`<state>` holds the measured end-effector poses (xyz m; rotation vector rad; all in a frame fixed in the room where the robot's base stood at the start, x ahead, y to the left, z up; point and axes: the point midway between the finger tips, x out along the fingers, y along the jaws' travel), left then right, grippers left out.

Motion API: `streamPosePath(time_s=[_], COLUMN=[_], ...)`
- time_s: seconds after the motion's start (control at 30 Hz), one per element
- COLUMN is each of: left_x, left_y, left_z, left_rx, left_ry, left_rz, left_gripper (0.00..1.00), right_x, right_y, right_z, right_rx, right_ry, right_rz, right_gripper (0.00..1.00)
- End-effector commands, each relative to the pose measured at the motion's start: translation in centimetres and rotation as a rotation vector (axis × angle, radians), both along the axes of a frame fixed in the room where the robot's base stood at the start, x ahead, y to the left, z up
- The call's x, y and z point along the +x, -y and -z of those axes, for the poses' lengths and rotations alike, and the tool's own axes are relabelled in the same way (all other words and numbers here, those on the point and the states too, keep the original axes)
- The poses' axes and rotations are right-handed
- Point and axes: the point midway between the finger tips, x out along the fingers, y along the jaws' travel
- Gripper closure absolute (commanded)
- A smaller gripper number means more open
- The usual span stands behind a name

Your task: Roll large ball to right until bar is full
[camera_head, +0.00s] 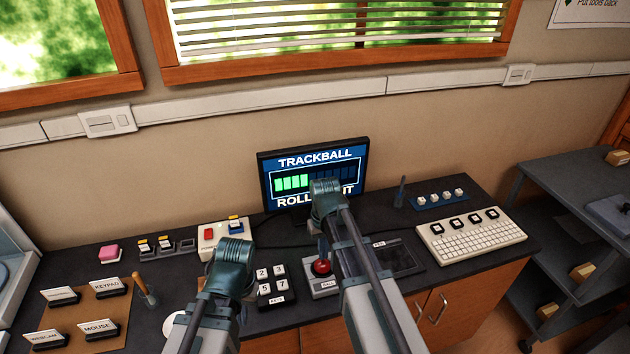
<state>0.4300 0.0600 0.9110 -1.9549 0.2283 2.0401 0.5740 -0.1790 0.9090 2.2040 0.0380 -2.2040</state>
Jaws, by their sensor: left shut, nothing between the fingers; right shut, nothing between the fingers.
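The large red ball (321,267) sits in a grey trackball base (323,284) on the dark counter. The monitor (314,172) behind it reads TRACKBALL; its bar (292,183) has several green segments lit on the left and dark segments on the right, partly covered by my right arm. My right gripper (322,250) is shut and empty, pointing down at the ball; whether it touches the ball is unclear. My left gripper (204,298) is shut and empty, mostly hidden by its own arm, left of the number keypad.
A number keypad (271,287) stands left of the ball, and a dark tablet pad (397,257) right of it. A white keyboard (472,238) lies further right.

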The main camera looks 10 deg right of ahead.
Motion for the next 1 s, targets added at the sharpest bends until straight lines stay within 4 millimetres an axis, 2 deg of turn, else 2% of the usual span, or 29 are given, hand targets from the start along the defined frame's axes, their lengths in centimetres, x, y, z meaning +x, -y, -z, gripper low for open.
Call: streamPosePath(time_s=[0.27, 1.0], left_x=[0.0, 0.0], left_y=[0.0, 0.0], left_z=[0.0, 0.6], left_rx=[0.000, 0.000], left_ry=[0.000, 0.000], left_rz=[0.000, 0.000], left_gripper=[1.00, 1.00], right_x=[-0.1, -0.1], right_y=[-1.4, -1.4], right_z=[0.0, 0.6], right_rx=[0.000, 0.000], right_ry=[0.000, 0.000], right_rz=[0.000, 0.000], right_gripper=[1.00, 1.00])
